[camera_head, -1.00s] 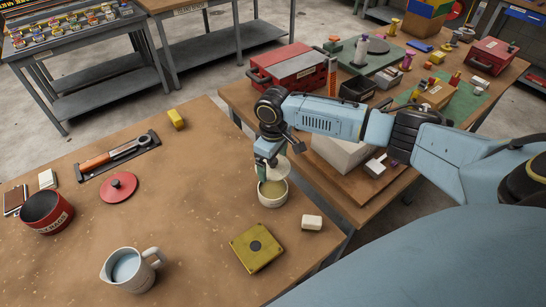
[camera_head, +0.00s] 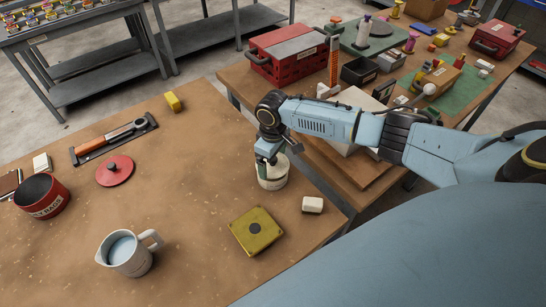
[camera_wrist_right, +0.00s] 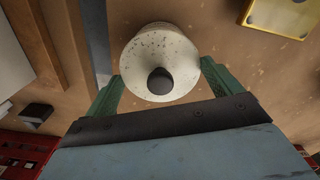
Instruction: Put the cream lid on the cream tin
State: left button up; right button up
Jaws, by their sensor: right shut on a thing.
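The cream tin (camera_head: 273,182) stands upright near the right edge of the brown table in the head view. The cream lid (camera_wrist_right: 158,50), round and speckled with a dark knob, lies between the green fingers of my right gripper (camera_wrist_right: 162,74) in the right wrist view. My right gripper also shows in the head view (camera_head: 268,158), directly over the tin, shut on the lid. The lid is over the tin's mouth and hides its inside. My fingers cover part of the rim, so I cannot tell if the lid is fully seated. My left gripper is not in view.
A white block (camera_head: 313,205) and a yellow square box (camera_head: 256,231) are near the tin. A jug (camera_head: 130,253), a red tin (camera_head: 42,196) and a red lid (camera_head: 114,171) stand further left. The table's middle is clear.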

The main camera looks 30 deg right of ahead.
jog(key=shift+f+b, duration=0.6)
jog(key=shift+f, duration=0.45)
dwell(0.6)
jog(key=o, duration=0.9)
jog(key=shift+c, duration=0.2)
jog(key=shift+o, duration=0.2)
notch_tip(320, 180, up, 6)
jog(key=p, duration=0.6)
jog(key=shift+f, duration=0.25)
jog(key=shift+r+p, duration=1.1)
jog(key=shift+r, duration=0.2)
jog(key=shift+f, duration=0.1)
